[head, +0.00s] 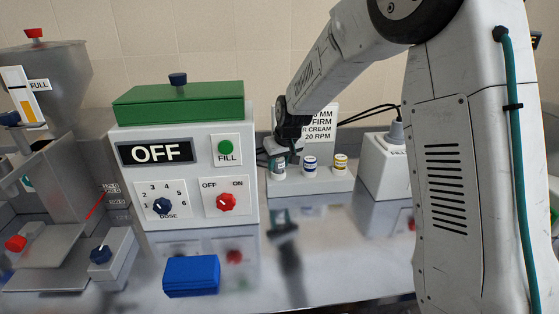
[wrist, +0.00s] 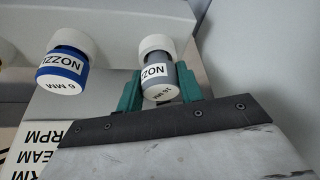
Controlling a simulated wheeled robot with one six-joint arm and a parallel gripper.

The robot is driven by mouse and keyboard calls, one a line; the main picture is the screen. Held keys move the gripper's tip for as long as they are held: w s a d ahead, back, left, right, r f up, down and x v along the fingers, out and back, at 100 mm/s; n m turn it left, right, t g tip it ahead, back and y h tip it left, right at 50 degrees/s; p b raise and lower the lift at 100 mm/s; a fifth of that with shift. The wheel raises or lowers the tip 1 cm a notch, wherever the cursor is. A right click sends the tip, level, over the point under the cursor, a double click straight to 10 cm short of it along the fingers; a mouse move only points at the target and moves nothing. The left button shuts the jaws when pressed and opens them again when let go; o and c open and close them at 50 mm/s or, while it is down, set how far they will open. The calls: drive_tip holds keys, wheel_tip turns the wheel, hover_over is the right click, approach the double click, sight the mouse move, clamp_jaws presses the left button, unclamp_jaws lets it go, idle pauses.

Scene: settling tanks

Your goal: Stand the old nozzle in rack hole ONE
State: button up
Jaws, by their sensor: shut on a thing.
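The grey nozzle (wrist: 158,75), with a white end and a label reading NOZZ and a size I cannot read surely, is between the green fingers of my gripper (wrist: 160,88). The gripper is shut on it. In the head view my gripper (head: 276,158) is at the left end of the white rack (head: 312,187), with the grey nozzle (head: 279,171) low between its fingers. The nozzle looks upright at the rack's left place, in line with the others. I cannot tell whether it is fully seated; the hole and its number are hidden.
A blue 6 MM nozzle (head: 310,167) and a yellow nozzle (head: 340,164) stand in the rack to the right. A sign (head: 322,122) is behind. The filler box (head: 190,170) reading OFF stands left. A blue block (head: 191,276) lies in front on the steel table.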

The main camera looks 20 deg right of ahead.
drive_tip(key=shift+f, duration=0.25)
drive_tip(key=o, duration=1.1)
drive_tip(key=shift+o, duration=0.2)
drive_tip(key=shift+r, duration=0.1)
drive_tip(key=v, duration=0.7)
drive_tip(key=shift+r, duration=0.35)
drive_tip(key=shift+s, duration=0.15)
